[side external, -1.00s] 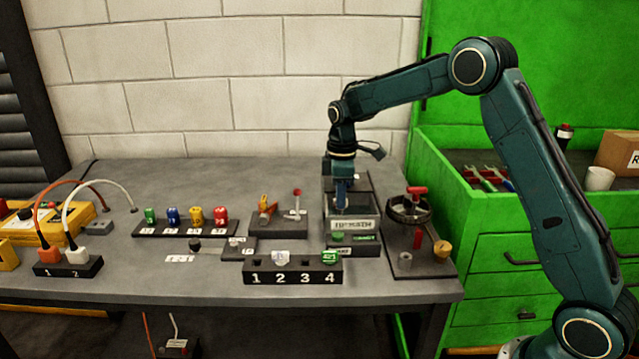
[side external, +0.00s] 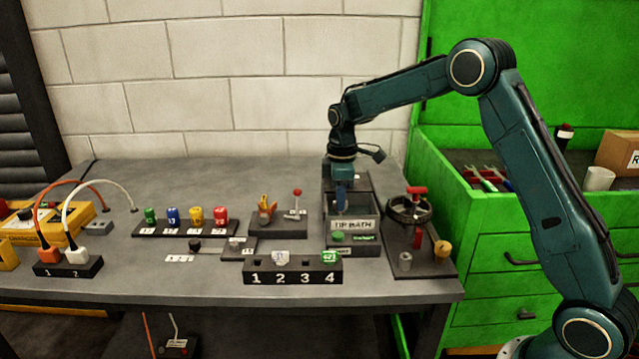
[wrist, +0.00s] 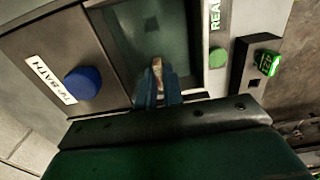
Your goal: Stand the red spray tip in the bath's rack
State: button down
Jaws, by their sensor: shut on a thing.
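My gripper (side external: 341,203) points down into the grey tip bath (side external: 352,225). In the wrist view, its blue fingers (wrist: 157,88) are shut on a small brownish piece (wrist: 157,67), mostly hidden between them. I cannot tell whether this is the red spray tip. The bath (wrist: 122,58) shows dark greenish inside; its rack cannot be made out, nor whether the piece touches anything. A red capped piece (side external: 220,214) stands at the right end of the row of coloured pieces on the bench.
A numbered block (side external: 293,278) stands in front of the bath, with a white piece (side external: 281,257) and a green piece (side external: 329,257). A green button (side external: 338,237) is at the bath's front. A wheel fixture (side external: 409,208) stands close on the right.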

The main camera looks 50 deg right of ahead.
jog(key=shift+f, duration=0.85)
jog(key=c, duration=1.1)
grip_release()
jog(key=shift+r, duration=0.1)
jog(key=shift+r, duration=3.4)
